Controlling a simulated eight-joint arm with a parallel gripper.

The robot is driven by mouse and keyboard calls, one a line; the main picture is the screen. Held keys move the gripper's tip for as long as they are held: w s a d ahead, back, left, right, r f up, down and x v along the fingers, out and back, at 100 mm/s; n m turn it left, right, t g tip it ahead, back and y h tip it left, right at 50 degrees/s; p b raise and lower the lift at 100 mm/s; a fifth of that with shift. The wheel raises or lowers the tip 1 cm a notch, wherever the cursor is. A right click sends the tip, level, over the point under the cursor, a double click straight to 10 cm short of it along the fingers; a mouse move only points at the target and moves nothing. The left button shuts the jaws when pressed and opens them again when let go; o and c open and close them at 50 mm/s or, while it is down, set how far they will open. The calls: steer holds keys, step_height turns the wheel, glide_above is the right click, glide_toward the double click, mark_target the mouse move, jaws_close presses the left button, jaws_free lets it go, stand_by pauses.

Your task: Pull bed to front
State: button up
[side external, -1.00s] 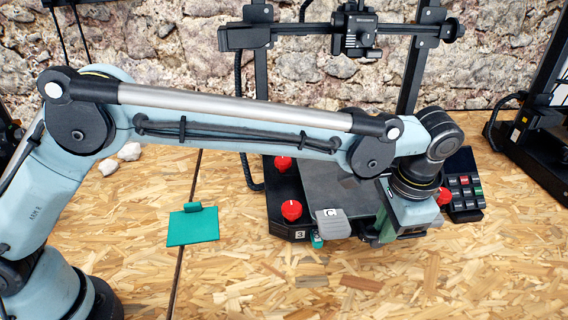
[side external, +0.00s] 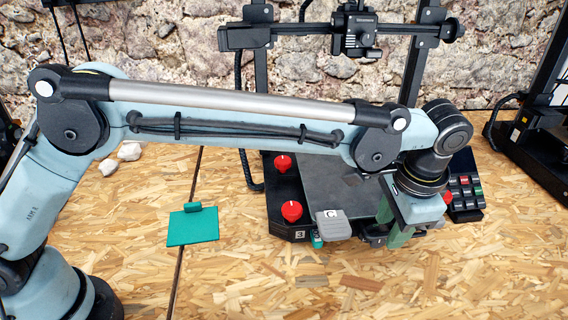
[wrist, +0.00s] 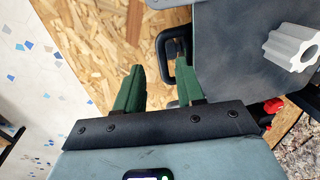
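The printer bed (side external: 335,185) is a dark plate on the black printer in the side view. It also fills the upper right of the wrist view (wrist: 235,45). A black loop handle (wrist: 163,45) sticks out from its edge. In the side view the handle (side external: 372,238) is partly hidden by my gripper (side external: 393,225). My gripper has green fingers, which stand apart in the wrist view (wrist: 160,75). The handle's end is beside the right finger and partly hidden behind it. I cannot tell whether they touch. Nothing shows clamped between the fingers.
Red knobs (side external: 291,210) sit on the printer's left side. A grey tag marked C (side external: 333,222) is at the bed's front left. A keypad (side external: 465,188) stands at right.

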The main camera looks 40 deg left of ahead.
step_height(320, 180, up, 11)
steer(key=s+d, duration=0.1)
steer(key=shift+s+d+f, duration=0.15)
steer(key=shift+s+d, duration=0.05)
steer(key=shift+s, duration=0.05)
stand_by(0.3)
steer(key=a+r+n+t+h, duration=0.2)
steer(key=a+n, duration=0.2)
steer(key=a, duration=1.5)
steer(key=s+a+f+n+t, duration=0.2)
steer(key=s+a+f, duration=0.3)
steer(key=a, duration=0.2)
steer(key=s+a+f+n+t, duration=0.1)
steer(key=s+a+f+n, duration=0.1)
steer(key=s+a+f, duration=0.2)
steer(key=s+a, duration=0.2)
steer(key=a, duration=0.2)
steer(key=shift+a+f+n+t+y, duration=0.15)
steer(key=shift+f+n+t+y, duration=0.15)
steer(key=shift+f+n+t, duration=0.1)
